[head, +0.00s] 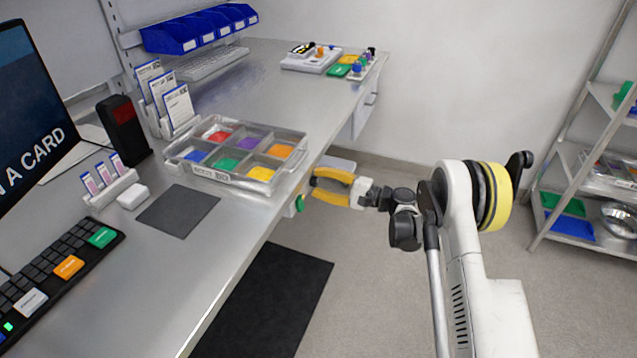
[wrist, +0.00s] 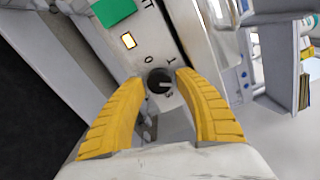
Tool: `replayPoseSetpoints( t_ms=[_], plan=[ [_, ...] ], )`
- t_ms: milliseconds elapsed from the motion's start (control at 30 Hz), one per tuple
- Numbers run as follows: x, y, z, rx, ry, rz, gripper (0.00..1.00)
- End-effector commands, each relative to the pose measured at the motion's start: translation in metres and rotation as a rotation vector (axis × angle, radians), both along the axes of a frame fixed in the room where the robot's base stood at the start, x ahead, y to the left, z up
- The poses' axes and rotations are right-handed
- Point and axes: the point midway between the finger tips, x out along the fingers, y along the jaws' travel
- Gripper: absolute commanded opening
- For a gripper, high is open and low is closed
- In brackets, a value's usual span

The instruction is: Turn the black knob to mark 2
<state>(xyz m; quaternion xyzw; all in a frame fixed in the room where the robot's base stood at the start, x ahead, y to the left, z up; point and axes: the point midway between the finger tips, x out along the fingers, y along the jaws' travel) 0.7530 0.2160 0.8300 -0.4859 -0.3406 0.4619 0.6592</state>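In the wrist view the black knob (wrist: 158,82) sits on a pale panel (wrist: 150,28) on the bench's front side. A small light line on the knob points to the right of the picture. The marks 0 and 1 show beside it; a third mark by its edge is partly hidden and hard to read. My gripper (wrist: 160,77) is open, with one yellow finger on each side of the knob and visible gaps to it. In the head view my gripper (head: 313,187) is at the bench's edge, and the knob is not visible there.
On the bench (head: 240,215) stands a sorting tray (head: 218,178) with coloured compartments, close to the edge by my gripper. A dark mat (head: 270,300) lies on the open floor.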

Motion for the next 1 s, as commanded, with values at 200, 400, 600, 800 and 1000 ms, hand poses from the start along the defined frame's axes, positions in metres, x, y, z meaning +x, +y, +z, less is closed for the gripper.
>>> replayPoseSetpoints(
  t_ms=[200, 400, 600, 800, 1000],
  plan=[
    [0.000, -0.001, 0.000, 0.000, 0.000, 0.000, 0.39],
    [-0.007, -0.022, 0.000, 0.000, 0.000, -0.003, 0.39],
    [-0.022, -0.065, 0.000, 0.000, 0.000, -0.004, 0.39],
    [-0.035, -0.099, 0.000, 0.000, 0.000, -0.002, 0.39],
    [-0.041, -0.112, 0.000, 0.000, 0.000, 0.000, 0.39]
  ],
)
